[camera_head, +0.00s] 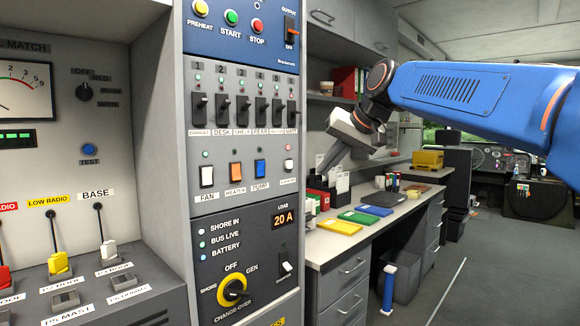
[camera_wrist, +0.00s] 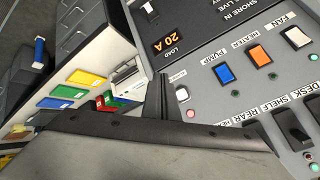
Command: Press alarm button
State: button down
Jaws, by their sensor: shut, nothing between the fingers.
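No label that I can read says alarm. The grey switch panel (camera_head: 243,130) has a row of rocker buttons: white FAN (camera_head: 207,176), orange HEATER (camera_head: 236,172) and blue PUMP (camera_head: 260,168). A small white button (camera_head: 289,165) with an unreadable label sits at the row's right end, under a reddish light. It also shows in the wrist view (camera_wrist: 182,94), close to the right of my fingers. My gripper (camera_head: 325,171) is shut and empty, right of the panel and apparently in front of it. Its dark fingers (camera_wrist: 159,96) point toward the panel side; contact is not visible.
Above the row are several black toggle switches (camera_head: 242,108). Below are the yellow change-over knob (camera_head: 233,291) and the 20 A display (camera_head: 285,219). At right, a desk (camera_head: 330,250) holds coloured folders (camera_head: 357,217). The aisle floor (camera_head: 470,280) is clear.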

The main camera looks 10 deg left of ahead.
jog(key=shift+w+a, duration=0.9)
jog(key=shift+a, duration=0.2)
jog(key=shift+w+a, duration=0.85)
jog(key=shift+a, duration=0.3)
jog(key=shift+w+a, duration=0.9)
jog(key=shift+a, duration=0.2)
jog(key=shift+a, duration=0.15)
jog(key=shift+w+a, duration=0.2)
jog(key=shift+w, duration=0.05)
jog(key=shift+w+a, duration=0.25)
jog(key=shift+a, duration=0.05)
dwell(0.5)
jog(key=shift+s+d, duration=0.5)
jog(key=shift+d, duration=0.15)
jog(key=shift+s+d, duration=0.1)
dwell(0.4)
jog(key=shift+s+d, duration=0.75)
jog(key=shift+d, duration=0.2)
jog(key=shift+s+d, duration=0.7)
jog(key=shift+d, duration=0.2)
